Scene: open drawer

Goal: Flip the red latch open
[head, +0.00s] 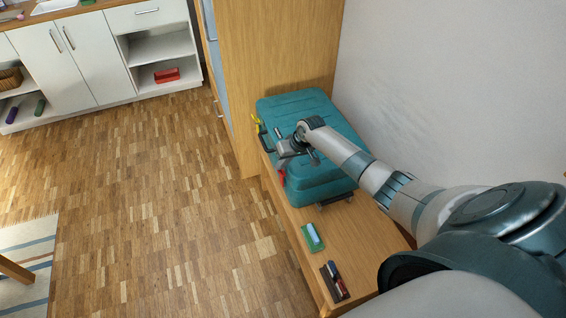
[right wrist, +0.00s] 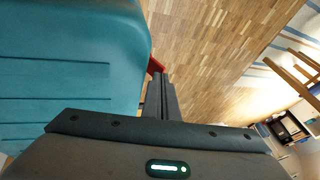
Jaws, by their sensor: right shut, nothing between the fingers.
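A teal case (head: 310,180) lies on a low wooden bench, and its ribbed lid (right wrist: 60,70) fills the left of the right wrist view. The red latch (head: 281,175) is on the case's left-hand side. In the right wrist view a piece of the red latch (right wrist: 155,66) shows just beyond the fingertips, partly hidden by them. A yellow latch (head: 256,121) sits farther back on the same side. My right gripper (head: 281,152) is shut and empty, near the red latch; I cannot tell whether they touch. My left gripper is not in view.
The bench (head: 352,232) carries a green-and-blue item (head: 312,236) and a dark tray (head: 326,279) with small objects in front of the case. A tall wooden cabinet (head: 275,50) stands behind, a wall to the right. The parquet floor on the left is open.

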